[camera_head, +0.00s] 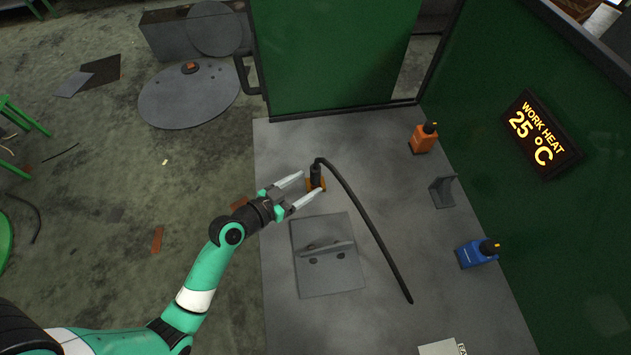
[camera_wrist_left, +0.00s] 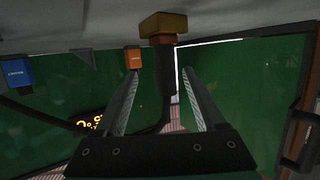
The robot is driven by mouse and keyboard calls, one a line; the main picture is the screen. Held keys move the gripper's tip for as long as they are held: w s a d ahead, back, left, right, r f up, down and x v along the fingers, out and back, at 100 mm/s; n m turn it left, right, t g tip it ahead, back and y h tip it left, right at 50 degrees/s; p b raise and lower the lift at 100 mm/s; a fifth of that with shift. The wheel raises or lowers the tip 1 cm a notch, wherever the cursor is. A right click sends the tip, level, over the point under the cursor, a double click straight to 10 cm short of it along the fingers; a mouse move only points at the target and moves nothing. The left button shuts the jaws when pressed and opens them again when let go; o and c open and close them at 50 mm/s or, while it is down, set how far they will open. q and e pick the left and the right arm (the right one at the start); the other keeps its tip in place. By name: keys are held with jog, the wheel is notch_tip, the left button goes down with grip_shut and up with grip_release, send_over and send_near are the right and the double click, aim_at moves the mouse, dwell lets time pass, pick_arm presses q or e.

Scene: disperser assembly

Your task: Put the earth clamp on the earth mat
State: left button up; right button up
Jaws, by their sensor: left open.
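The earth clamp (camera_head: 316,180) has a brass-orange base and a black upright handle, with a black cable running from its top toward the lower right. It stands on the grey bench. My left gripper (camera_head: 309,184) is open, its two pale fingers pointing at the clamp, one on either side. In the left wrist view, the clamp's handle (camera_wrist_left: 162,75) shows between the open fingers, with its brass base (camera_wrist_left: 163,25) beyond the tips. A pale plate (camera_head: 438,348) with a partly cut-off label starting "EA" is at the bottom edge; it may be the earth mat. My right gripper is out of view.
A grey plate with an upright flange (camera_head: 330,280) lies in front of the clamp. An orange block (camera_head: 422,141), a dark bracket (camera_head: 441,192) and a blue block (camera_head: 472,254) stand along the right side. Green panels wall the back and right. The bench between is mostly clear.

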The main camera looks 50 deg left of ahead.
aim_at(316, 176)
pick_arm(q)
jog(key=x, duration=0.1)
jog(key=b+x, duration=0.1)
jog(key=x, duration=0.3)
jog(key=shift+w+a+b, duration=0.1)
jog(key=shift+a+b, duration=0.25)
jog(key=shift+a, duration=0.05)
jog(key=shift+c, duration=0.4)
grip_shut()
dwell(0.5)
